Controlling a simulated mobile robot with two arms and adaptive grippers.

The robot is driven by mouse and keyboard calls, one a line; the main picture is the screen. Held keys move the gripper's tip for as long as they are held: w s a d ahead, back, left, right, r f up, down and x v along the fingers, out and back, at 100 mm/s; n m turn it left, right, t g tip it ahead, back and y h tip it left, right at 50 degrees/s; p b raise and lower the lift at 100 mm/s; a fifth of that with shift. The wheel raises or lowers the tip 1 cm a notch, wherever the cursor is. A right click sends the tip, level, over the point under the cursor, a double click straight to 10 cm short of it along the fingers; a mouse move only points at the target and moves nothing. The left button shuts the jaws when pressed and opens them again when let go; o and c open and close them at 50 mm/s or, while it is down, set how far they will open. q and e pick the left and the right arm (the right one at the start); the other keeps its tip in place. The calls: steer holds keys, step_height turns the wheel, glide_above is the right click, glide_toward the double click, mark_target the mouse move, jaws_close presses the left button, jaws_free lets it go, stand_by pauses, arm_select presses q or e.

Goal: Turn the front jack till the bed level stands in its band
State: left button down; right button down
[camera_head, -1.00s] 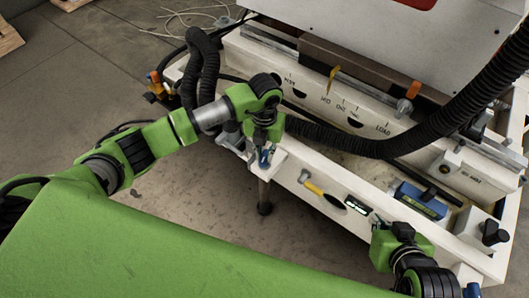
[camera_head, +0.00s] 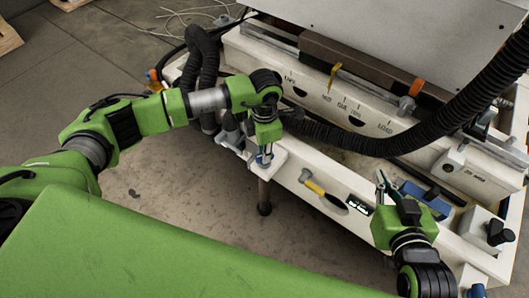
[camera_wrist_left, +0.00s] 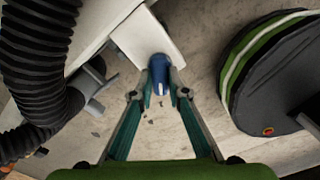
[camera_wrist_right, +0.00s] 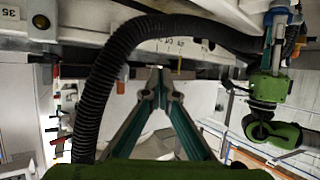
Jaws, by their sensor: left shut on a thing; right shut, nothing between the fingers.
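The front jack (camera_wrist_left: 159,68) has a blue head below the white corner bracket (camera_wrist_left: 145,35) in the left wrist view. My left gripper (camera_wrist_left: 160,80) is shut on this head; it also shows at the machine's front corner in the head view (camera_head: 264,160). My right gripper (camera_head: 381,177) is shut and empty, raised above the front rail. Its closed tips also show in the right wrist view (camera_wrist_right: 159,73). A blue box-shaped level (camera_head: 428,203) lies on the bed behind my right gripper, which partly covers it. Its reading cannot be made out.
A yellow-handled tool (camera_head: 313,187) and a small lit display (camera_head: 357,206) are on the front face. A thick black hose (camera_head: 400,148) arches over the bed. A black knob (camera_head: 498,233) stands at right. The floor before the machine is open.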

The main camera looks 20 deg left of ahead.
arm_select(q)
steer(key=m+b, duration=0.1)
steer(key=m, duration=0.4)
steer(key=shift+m+b, duration=0.3)
steer(key=shift+b, duration=0.1)
steer(key=m+b, duration=0.1)
steer(key=m, duration=0.3)
steer(key=shift+m+b, duration=0.3)
steer(key=shift+m, duration=0.6)
arm_select(e)
step_height(320, 180, up, 19)
steer(key=a+t+y, duration=0.2)
steer(key=t+y, duration=0.1)
steer(key=t, duration=0.6)
steer(key=shift+w+a+n+t, duration=0.3)
steer(key=shift+t, duration=0.1)
steer(key=shift+f, duration=0.1)
arm_select(q)
steer(key=c, duration=2)
jaws_free()
steer(key=shift+o, duration=0.2)
steer(key=shift+r, duration=0.1)
